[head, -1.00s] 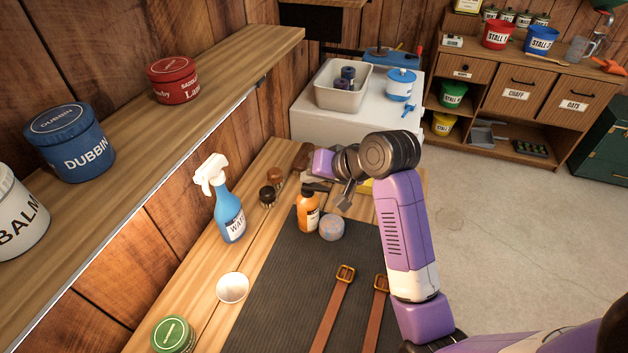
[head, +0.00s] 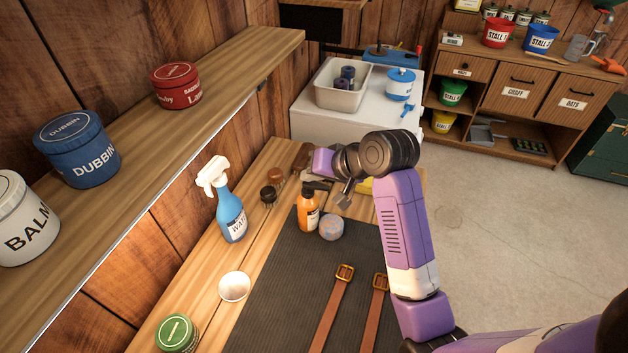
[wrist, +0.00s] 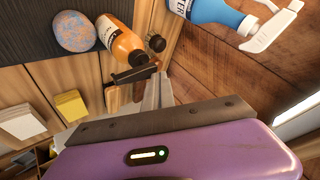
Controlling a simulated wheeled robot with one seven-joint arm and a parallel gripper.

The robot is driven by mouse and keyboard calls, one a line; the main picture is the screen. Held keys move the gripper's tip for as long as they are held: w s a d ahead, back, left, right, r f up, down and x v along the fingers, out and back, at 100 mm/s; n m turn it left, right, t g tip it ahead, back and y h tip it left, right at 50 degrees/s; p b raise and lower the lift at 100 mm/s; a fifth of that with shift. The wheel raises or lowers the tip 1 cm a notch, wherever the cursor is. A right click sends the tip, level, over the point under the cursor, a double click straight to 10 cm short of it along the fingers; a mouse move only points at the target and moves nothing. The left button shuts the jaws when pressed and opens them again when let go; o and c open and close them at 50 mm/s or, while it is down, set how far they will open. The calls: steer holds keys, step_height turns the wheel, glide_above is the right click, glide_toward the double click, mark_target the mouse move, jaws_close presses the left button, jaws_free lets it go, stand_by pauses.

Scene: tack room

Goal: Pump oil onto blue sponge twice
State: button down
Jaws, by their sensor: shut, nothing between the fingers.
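An orange bottle (head: 308,211) with a dark top stands at the far end of the dark mat (head: 270,290). A round, mottled blue sponge (head: 331,228) lies on the mat just right of the bottle. My gripper (head: 344,200) is shut and empty, a little right of the bottle and beyond the sponge. In the wrist view the shut fingers (wrist: 157,92) point toward the bottle's dark top (wrist: 138,58). Whether they touch it I cannot tell. The sponge also shows in the wrist view (wrist: 75,32).
The wall shelf (head: 190,110) overhangs the left.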

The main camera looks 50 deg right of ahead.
mark_target(311, 184)
step_height(311, 184, up, 3)
steer(key=shift+f+p, duration=0.1)
steer(key=shift+p, duration=1.1)
steer(key=shift+r, duration=1.35)
stand_by(0.4)
